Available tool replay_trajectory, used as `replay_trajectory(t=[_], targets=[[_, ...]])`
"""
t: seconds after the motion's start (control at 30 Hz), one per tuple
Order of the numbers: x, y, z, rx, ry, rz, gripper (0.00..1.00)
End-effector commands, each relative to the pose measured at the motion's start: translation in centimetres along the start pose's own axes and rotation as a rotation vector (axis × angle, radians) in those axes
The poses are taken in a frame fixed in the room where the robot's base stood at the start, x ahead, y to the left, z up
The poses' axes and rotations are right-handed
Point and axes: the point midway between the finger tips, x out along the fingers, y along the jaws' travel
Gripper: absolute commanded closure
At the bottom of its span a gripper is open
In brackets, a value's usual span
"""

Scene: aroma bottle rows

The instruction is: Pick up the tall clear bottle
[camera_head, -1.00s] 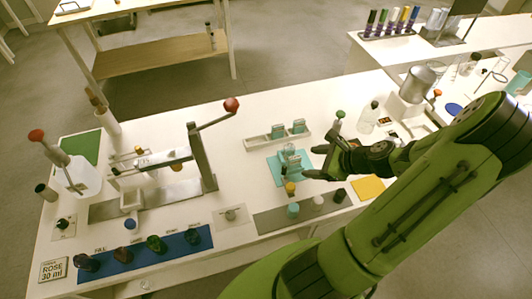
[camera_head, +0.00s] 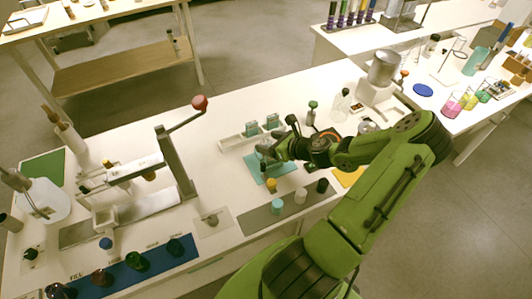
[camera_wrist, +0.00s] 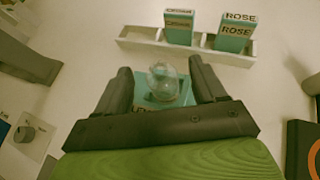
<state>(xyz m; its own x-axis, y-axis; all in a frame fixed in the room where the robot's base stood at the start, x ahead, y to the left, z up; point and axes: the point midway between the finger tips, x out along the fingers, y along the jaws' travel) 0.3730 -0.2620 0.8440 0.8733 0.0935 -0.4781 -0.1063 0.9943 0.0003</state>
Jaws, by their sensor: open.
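My gripper (camera_head: 266,148) is open above the teal mat (camera_head: 275,168) on the white table. In the wrist view, my two fingers (camera_wrist: 163,88) stand on either side of a clear, round-topped glass object (camera_wrist: 163,80), with visible gaps; it appears to be the clear bottle seen from above. A teal surface with partly hidden lettering lies under it. In the head view my gripper mostly hides this object. Another clear bottle with a dark cap (camera_head: 341,105) stands farther back, to the right of my gripper.
Small capped jars (camera_head: 299,197) stand on a grey strip in front. A lever press (camera_head: 170,160) stands left; a metal canister (camera_head: 384,66) stands back right.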

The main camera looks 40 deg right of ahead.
Motion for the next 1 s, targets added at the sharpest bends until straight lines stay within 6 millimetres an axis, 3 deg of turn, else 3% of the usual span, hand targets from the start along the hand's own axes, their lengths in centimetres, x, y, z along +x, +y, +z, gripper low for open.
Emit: replay_trajectory(t=[0.1,0.33,0.73,1.0], targets=[[1.9,0.0,-0.2,-0.001,0.000,0.001,0.30],[2.1,0.0,-0.1,-0.001,0.001,-0.001,0.30],[2.1,0.0,-0.1,-0.001,0.001,0.000,0.89],[1.7,0.0,0.7,-0.002,0.000,0.000,0.89]])
